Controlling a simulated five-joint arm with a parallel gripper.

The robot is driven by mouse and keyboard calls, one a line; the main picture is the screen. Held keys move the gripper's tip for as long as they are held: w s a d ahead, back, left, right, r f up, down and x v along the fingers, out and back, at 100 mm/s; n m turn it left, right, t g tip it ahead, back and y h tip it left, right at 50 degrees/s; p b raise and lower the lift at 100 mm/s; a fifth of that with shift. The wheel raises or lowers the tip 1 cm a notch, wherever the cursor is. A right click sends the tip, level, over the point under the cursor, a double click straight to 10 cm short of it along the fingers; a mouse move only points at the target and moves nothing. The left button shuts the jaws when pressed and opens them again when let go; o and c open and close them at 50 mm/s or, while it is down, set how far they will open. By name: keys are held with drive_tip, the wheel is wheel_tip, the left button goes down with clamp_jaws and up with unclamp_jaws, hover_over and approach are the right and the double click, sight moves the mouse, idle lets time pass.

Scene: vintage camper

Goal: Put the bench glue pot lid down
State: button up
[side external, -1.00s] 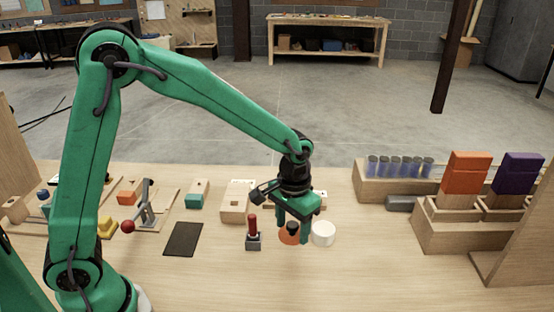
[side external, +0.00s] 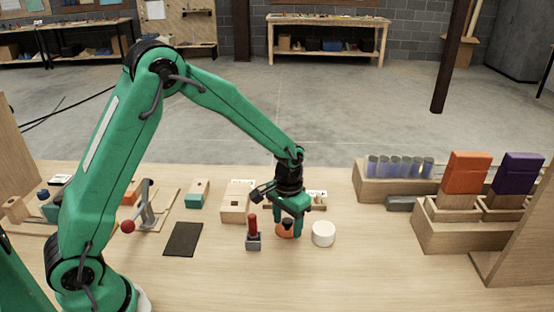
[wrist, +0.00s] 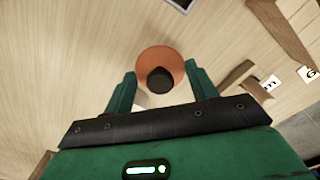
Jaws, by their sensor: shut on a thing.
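The glue pot lid (side external: 284,231) is an orange disc with a black knob (side external: 288,223). My gripper (side external: 288,233) points down and is shut on the lid. In the wrist view the lid (wrist: 172,58) shows between and beyond my two fingers (wrist: 162,86), knob toward the camera. The side view does not show clearly whether the lid touches the bench. The white round pot (side external: 323,234) stands upright just right of my gripper, apart from it. In the wrist view a pale patch below the lid is mostly hidden, perhaps the pot.
A red-handled tool in a grey block (side external: 253,238) stands close left of the lid. A wooden block (side external: 235,206) is behind it. A dark mat (side external: 183,239) lies further left. A rack of tubes (side external: 395,180) stands at back right. The bench in front is clear.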

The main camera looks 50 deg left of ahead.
sight(287, 220)
drive_tip(key=shift+f, duration=1.3)
drive_tip(key=shift+f, duration=0.1)
drive_tip(key=o, duration=1)
wheel_tip(287, 220, up, 12)
drive_tip(key=shift+f, duration=0.15)
drive_tip(key=shift+r, duration=0.3)
